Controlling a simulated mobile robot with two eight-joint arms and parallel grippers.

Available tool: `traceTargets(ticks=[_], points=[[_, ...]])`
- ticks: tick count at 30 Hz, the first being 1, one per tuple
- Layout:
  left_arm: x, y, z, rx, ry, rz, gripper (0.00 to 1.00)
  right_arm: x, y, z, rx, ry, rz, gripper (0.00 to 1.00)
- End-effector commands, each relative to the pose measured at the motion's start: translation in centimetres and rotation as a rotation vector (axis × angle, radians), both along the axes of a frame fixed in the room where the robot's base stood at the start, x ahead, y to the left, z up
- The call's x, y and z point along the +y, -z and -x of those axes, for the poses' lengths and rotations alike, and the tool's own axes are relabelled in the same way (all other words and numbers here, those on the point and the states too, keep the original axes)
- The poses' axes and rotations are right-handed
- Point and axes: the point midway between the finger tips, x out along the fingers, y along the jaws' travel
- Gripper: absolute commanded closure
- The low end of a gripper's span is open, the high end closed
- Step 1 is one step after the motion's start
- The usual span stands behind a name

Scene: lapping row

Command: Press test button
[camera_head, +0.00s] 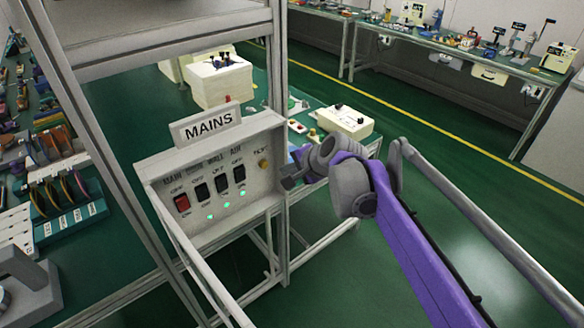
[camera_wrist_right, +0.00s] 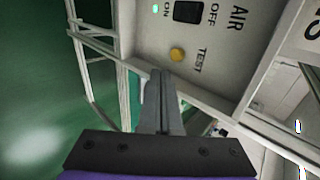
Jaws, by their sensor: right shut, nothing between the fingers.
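The test button (camera_head: 263,164) is a small round yellow knob at the right end of the grey MAINS panel (camera_head: 160,172). My right gripper (camera_head: 286,183) is to the right of the panel and slightly lower than the button in the head view. Its fingers (camera_wrist_right: 160,74) are shut together with nothing between them. The tips appear short of the button, with a small gap in the picture. My left gripper is not in view.
Left of the button are a red main switch (camera_head: 181,203) and black switches, with several green lights lit below. A metal frame post (camera_head: 277,120) stands by the panel's right edge. A cream box (camera_head: 345,122) sits on the bench behind. Green floor is clear at right.

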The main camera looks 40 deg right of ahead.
Motion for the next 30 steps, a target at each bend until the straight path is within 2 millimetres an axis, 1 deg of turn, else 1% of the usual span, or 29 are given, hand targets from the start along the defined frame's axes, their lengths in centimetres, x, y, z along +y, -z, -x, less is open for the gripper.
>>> traceTargets(ticks=[1,6,7,9,12,15,18,27,30], points=[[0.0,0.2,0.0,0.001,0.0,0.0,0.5,0.1,0.9,-1.0,0.0,-0.004,-0.001,1.0],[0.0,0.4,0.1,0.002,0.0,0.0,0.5,0.3,3.3,-3.5,0.0,-0.002,-0.001,1.0],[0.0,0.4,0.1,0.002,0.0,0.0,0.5,0.4,3.5,-4.0,0.0,-0.003,0.0,1.0],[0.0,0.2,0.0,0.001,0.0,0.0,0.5,0.5,3.2,-5.2,0.001,-0.003,0.0,1.0],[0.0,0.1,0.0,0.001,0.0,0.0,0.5,0.5,3.2,-6.4,0.0,-0.003,0.0,1.0],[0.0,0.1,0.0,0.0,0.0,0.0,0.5,0.6,3.2,-7.1,0.0,-0.001,0.0,1.0],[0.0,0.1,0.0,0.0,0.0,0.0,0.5,0.6,3.2,-7.4,0.0,-0.001,0.001,1.0],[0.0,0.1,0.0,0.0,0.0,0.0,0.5,0.6,3.2,-7.5,0.0,0.0,0.0,1.0],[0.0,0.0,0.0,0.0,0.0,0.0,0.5,0.6,3.2,-7.9,0.0,-0.001,0.0,1.0]])
